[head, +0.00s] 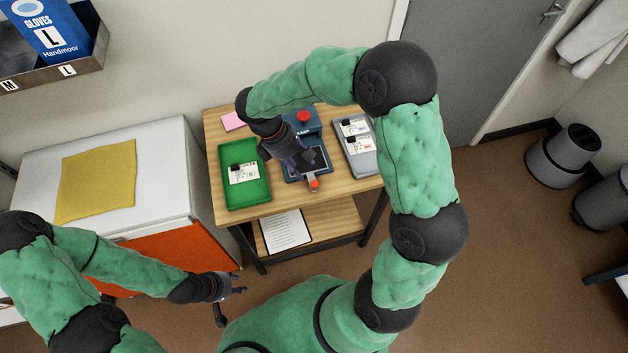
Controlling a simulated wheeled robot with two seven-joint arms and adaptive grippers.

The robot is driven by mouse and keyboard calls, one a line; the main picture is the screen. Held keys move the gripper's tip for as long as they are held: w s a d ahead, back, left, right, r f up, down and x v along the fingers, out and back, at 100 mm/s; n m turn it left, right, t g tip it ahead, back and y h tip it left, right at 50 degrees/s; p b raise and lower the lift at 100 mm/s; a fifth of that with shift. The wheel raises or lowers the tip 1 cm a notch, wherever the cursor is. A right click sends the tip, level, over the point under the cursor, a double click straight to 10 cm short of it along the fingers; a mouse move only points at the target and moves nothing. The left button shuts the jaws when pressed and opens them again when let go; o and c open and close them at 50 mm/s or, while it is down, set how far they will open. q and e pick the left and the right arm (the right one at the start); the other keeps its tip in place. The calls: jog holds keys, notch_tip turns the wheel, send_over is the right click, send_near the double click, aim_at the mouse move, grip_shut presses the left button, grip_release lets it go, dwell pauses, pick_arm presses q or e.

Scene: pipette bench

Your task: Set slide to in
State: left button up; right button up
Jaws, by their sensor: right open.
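A blue device (313,130) with a red knob (303,116) stands on the wooden table. A dark slide part with a red-orange end (314,183) sticks out at its front, toward me. How far the slide is out cannot be told exactly. My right gripper (308,161) is open above the device and points down toward the slide, hiding part of it. I cannot tell whether it touches. My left gripper (240,283) is low in front of the orange cabinet front, away from the device, with its fingers apart and nothing between them.
A green tray (237,198) with a card lies left of the device, a grey tray (365,167) with cards right of it. A pink pad (233,121) lies behind. A printed sheet (286,231) is on the lower shelf. A white cabinet (160,160) with a yellow cloth (96,181) stands left.

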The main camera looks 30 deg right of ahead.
aim_at(314, 183)
jog(key=b+x, duration=0.2)
jog(key=x, duration=0.6)
jog(key=shift+f, duration=0.4)
grip_shut()
